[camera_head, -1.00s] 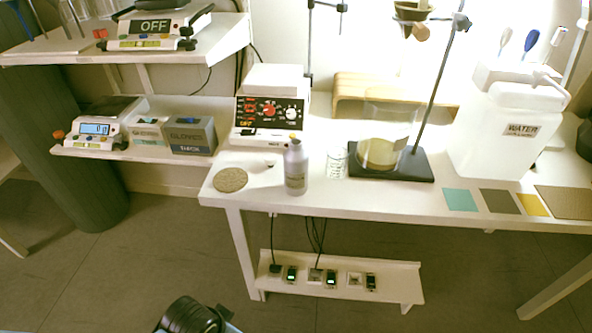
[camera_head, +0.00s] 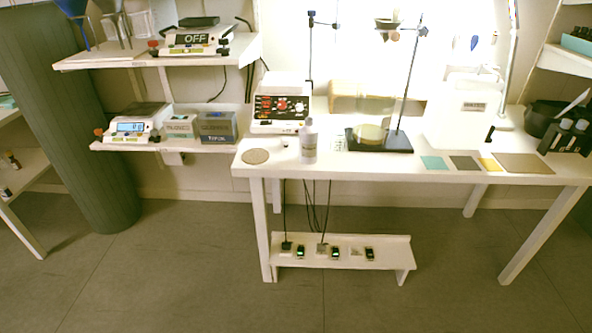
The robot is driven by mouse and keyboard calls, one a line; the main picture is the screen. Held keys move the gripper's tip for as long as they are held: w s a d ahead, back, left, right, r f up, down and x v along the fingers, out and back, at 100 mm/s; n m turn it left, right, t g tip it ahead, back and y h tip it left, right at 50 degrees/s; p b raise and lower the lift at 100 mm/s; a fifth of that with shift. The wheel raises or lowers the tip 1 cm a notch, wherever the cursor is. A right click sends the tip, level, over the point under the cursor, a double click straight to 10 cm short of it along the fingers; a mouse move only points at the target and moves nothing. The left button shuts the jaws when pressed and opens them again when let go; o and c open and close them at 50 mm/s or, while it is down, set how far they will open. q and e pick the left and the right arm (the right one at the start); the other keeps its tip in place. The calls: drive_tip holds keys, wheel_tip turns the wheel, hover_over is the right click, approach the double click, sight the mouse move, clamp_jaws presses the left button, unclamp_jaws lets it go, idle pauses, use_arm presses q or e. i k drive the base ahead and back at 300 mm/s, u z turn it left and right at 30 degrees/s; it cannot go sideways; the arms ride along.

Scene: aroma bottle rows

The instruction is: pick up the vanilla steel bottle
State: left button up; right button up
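A steel-grey bottle (camera_head: 308,141) stands upright near the front left of the white table, in front of the hotplate device. Its label is too small to read, so I cannot tell whether it is the vanilla one. Neither of my grippers shows in the head view.
The white table (camera_head: 390,177) holds a hotplate (camera_head: 280,104), a round cork mat (camera_head: 255,156), a stand with a beaker (camera_head: 370,134), a water container (camera_head: 468,108) and coloured squares. A low shelf (camera_head: 343,262) stands beneath. The floor (camera_head: 180,265) in front is clear.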

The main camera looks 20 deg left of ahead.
sight(309, 132)
drive_tip(key=z, duration=1.2)
drive_tip(key=i, duration=0.9)
drive_tip(key=u, duration=0.95)
drive_tip(key=i, duration=0.85)
drive_tip(key=u, duration=0.95)
